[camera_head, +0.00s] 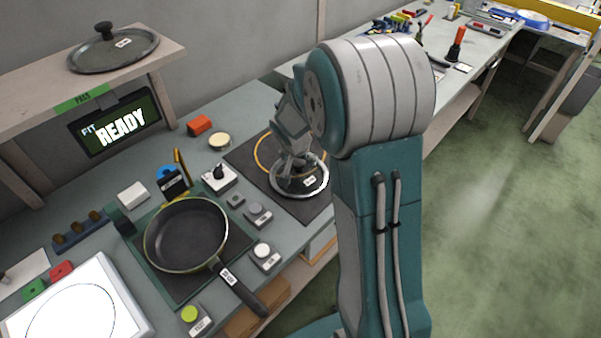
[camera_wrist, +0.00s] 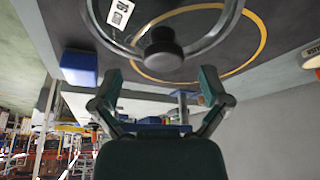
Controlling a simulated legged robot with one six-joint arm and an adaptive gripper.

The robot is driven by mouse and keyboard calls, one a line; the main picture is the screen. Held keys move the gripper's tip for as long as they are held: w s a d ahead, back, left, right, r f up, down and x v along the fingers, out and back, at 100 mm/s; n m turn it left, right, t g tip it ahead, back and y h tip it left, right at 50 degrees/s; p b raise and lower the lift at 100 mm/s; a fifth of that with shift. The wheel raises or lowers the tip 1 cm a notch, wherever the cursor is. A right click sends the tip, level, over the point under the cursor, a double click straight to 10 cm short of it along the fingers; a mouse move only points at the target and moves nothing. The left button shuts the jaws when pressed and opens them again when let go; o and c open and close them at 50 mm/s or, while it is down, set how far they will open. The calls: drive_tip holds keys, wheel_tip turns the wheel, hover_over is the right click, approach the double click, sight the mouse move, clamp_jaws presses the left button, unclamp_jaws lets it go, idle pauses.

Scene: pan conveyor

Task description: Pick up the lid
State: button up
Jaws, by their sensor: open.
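A round glass lid (camera_head: 315,184) with a metal rim and a white label lies on a dark mat on the bench. In the wrist view the lid (camera_wrist: 204,36) shows at the top, with its black knob (camera_wrist: 162,56) facing me. My gripper (camera_head: 292,164) is above the lid in the head view and partly hides it and its knob. In the wrist view my gripper (camera_wrist: 160,76) has its two fingers spread wide and empty. The knob appears centred just beyond the fingertips, apart from both. A second lid (camera_head: 113,52) with a dark knob rests on the shelf at upper left.
A black pan (camera_head: 187,235) lies on a green mat left of the lid, its handle toward the front. Small scales or buttons (camera_head: 258,215) and an orange block (camera_head: 199,124) stand nearby. A blue block (camera_wrist: 80,67) shows beside the lid in the wrist view. A "READY" screen (camera_head: 120,127) hangs below the shelf.

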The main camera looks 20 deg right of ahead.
sight(298, 163)
drive_tip(key=x, duration=0.2)
drive_tip(key=shift+w+d+f, duration=0.1)
drive_tip(key=shift+f, duration=0.25)
drive_tip(key=shift+w+a+f, duration=0.15)
drive_tip(key=shift+a+f, duration=0.1)
drive_tip(key=shift+f, duration=0.05)
drive_tip(key=shift+a, duration=0.1)
drive_tip(key=shift+c, duration=0.3)
drive_tip(key=shift+d, duration=0.25)
clamp_jaws()
